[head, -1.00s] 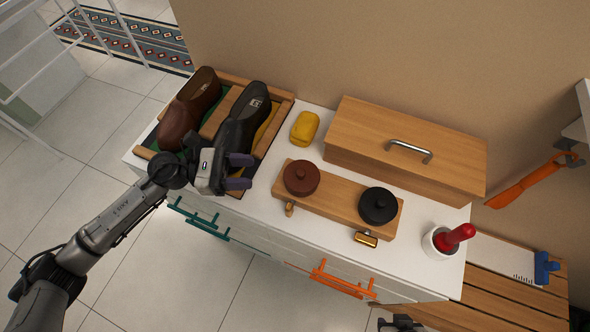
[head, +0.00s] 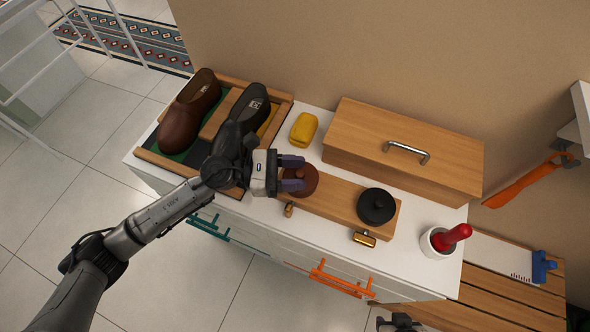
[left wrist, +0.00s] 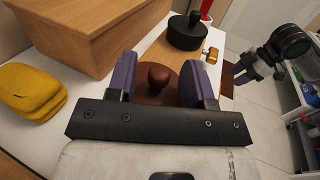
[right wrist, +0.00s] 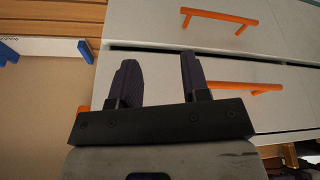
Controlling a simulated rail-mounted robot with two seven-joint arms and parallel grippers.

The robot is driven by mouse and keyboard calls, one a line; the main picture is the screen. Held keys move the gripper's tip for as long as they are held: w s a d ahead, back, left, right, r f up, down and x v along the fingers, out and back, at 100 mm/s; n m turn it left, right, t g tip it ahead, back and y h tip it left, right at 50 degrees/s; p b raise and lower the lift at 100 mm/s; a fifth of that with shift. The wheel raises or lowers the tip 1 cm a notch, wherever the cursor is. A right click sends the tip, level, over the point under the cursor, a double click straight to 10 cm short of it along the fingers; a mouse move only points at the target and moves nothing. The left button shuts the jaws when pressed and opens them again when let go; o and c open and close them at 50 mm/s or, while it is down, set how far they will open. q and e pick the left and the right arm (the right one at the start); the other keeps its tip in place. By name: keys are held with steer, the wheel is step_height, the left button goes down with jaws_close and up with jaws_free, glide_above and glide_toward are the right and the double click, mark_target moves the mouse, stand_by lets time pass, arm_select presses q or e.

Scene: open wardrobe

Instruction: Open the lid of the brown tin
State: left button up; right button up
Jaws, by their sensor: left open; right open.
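The brown tin (head: 303,181) has a round lid with a knob and sits at the left end of a wooden board (head: 335,203) on the white cabinet top. In the left wrist view the tin's lid knob (left wrist: 158,76) stands between the open fingers. My left gripper (head: 291,174) is open at the tin, its fingers partly covering it in the head view. I cannot tell whether the fingers touch the lid. My right gripper (right wrist: 154,80) is open and empty, facing the drawer fronts; in the head view it barely shows at the bottom edge.
A black tin (head: 376,206) sits at the board's right end. A wooden box (head: 400,150) with a handle stands behind. A yellow object (head: 304,128), a shoe tray (head: 150,156) and a white cup (head: 434,246) with a red item are nearby. Orange handles (right wrist: 220,16) mark drawers.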

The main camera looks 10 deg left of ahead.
arm_select(q)
jaws_close()
stand_by(0.4)
